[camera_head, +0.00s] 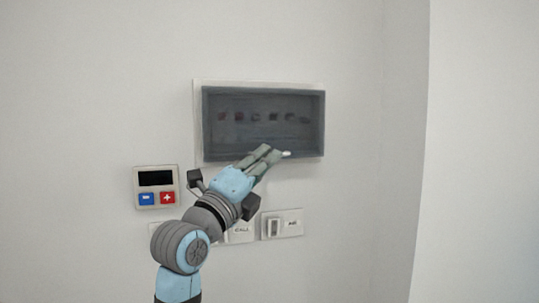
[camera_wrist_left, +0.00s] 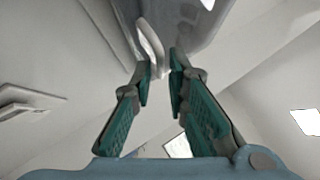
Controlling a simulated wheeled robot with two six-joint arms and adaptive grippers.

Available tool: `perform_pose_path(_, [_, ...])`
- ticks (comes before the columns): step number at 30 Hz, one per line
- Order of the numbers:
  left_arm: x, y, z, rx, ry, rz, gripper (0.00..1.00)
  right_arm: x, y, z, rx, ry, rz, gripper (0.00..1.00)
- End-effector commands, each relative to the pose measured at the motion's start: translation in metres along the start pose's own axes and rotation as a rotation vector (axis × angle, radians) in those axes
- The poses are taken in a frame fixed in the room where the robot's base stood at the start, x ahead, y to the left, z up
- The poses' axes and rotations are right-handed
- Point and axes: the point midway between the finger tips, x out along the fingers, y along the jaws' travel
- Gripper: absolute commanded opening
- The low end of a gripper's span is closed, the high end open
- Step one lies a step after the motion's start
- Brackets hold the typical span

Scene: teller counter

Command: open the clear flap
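The clear flap (camera_head: 240,140) is a smoky see-through cover on a wall box (camera_head: 260,83). It looks closed over a row of small dark and reddish parts. A small white tab (camera_head: 286,154) sits at its lower edge, right of centre; it also shows in the left wrist view (camera_wrist_left: 150,44). My left gripper (camera_head: 272,154) is at the flap's lower edge, just left of the tab. In the left wrist view my left gripper (camera_wrist_left: 161,72) has its fingers apart, with the tab's end at the gap near the left fingertip. Contact is unclear. My right gripper is not in view.
A control panel (camera_head: 156,178) with a dark display, a blue button and a red button is on the wall at left. A switch plate (camera_head: 283,224) is below the box; other plates are partly hidden by my arm. The wall right of the box is bare up to a corner.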

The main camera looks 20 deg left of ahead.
Motion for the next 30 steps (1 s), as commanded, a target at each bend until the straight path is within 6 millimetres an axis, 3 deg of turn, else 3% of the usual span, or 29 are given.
perform_pose_path(4, [0.014,0.0,0.0,0.0,-0.001,0.0,0.15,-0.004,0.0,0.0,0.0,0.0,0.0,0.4])
perform_pose_path(12, [0.017,0.001,0.0,0.0,0.0,0.001,0.15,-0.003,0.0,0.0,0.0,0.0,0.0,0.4])
perform_pose_path(16, [0.016,0.001,0.0,0.0,0.0,0.001,0.0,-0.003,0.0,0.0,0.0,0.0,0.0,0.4])
perform_pose_path(30, [0.016,0.0,-0.001,0.0,-0.001,0.003,0.0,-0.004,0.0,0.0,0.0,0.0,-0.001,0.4])
